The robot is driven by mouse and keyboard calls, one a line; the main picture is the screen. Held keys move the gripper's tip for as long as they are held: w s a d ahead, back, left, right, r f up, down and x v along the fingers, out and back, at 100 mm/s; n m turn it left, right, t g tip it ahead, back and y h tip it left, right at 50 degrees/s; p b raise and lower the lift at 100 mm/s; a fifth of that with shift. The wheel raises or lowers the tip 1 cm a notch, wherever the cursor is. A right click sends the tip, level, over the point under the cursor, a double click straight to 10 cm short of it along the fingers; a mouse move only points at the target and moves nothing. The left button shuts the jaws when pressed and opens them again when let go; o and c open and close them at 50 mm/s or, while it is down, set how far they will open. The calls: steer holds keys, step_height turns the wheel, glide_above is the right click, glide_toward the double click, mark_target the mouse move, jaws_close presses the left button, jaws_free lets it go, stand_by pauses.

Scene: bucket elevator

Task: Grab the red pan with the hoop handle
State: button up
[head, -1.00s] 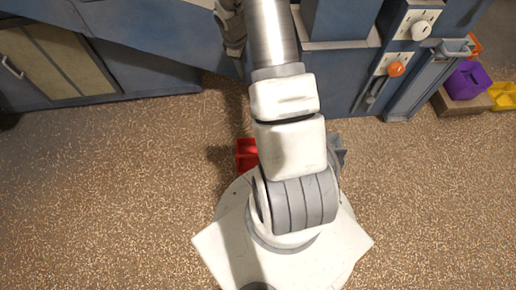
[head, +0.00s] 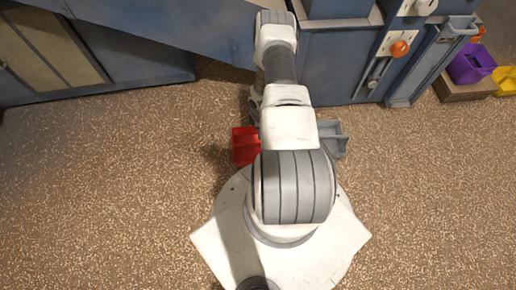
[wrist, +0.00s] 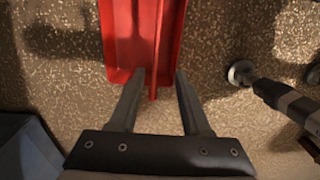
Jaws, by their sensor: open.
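The red pan (head: 243,146) lies on the speckled floor, left of my arm in the head view and partly covered by it. In the wrist view the red pan (wrist: 122,45) fills the top middle. A narrow red bar, seemingly its hoop handle (wrist: 157,50), runs down it and past its lower edge. My gripper (wrist: 161,72) is open, one fingertip on each side of that bar in the picture. I cannot tell how far above or below it the tips are, or whether they touch. In the head view the gripper is mostly hidden behind the arm.
A grey pan (head: 333,139) lies on the floor to the right of my arm. The blue machine (head: 335,60) stands behind, with an orange knob (head: 399,48). A purple bucket (head: 470,64) and a yellow one (head: 505,80) are at far right. The left floor is clear.

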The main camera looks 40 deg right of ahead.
mark_target(246, 146)
steer(key=f+b, duration=0.2)
steer(key=f, duration=0.3)
steer(key=f+b, duration=0.2)
steer(key=f, duration=0.3)
steer(key=f+b, duration=0.2)
steer(key=f, duration=0.3)
steer(key=shift+w+d, duration=0.15)
steer(key=shift+w, duration=0.25)
jaws_close()
stand_by(0.6)
